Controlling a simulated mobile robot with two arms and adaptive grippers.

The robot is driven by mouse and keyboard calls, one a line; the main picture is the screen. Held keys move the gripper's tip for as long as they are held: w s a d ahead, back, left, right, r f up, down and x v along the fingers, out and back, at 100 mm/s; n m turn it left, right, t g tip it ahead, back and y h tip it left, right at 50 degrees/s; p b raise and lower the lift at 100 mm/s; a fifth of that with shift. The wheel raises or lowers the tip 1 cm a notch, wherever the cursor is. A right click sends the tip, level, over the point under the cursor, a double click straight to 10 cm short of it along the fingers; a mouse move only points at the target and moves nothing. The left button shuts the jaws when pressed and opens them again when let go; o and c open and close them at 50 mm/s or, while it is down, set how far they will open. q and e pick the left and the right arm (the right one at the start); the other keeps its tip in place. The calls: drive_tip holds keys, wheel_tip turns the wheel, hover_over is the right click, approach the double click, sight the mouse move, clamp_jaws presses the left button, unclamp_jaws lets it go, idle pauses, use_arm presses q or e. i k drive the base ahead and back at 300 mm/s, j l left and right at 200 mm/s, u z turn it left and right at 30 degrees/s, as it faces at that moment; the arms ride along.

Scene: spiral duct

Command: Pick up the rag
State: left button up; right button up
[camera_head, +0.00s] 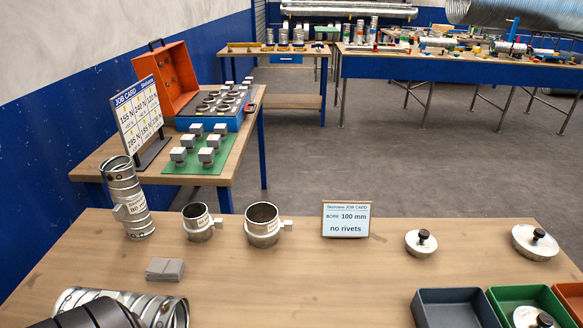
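Dark rounded parts, seemingly of my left arm, show at the bottom left edge and cover part of the lying duct. They are apart from the cloth. No fingertips of my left gripper show. My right arm and gripper are out of view.
A shiny duct (172,309) lies near the cloth. A spiral duct (126,198) stands behind it, with two metal collars (262,225) to its right. A job card (346,219), lidded caps (421,243) and coloured bins (455,309) are further right. The table's middle is clear.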

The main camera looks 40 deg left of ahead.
sight(170, 270)
drive_tip(key=u, duration=2.5)
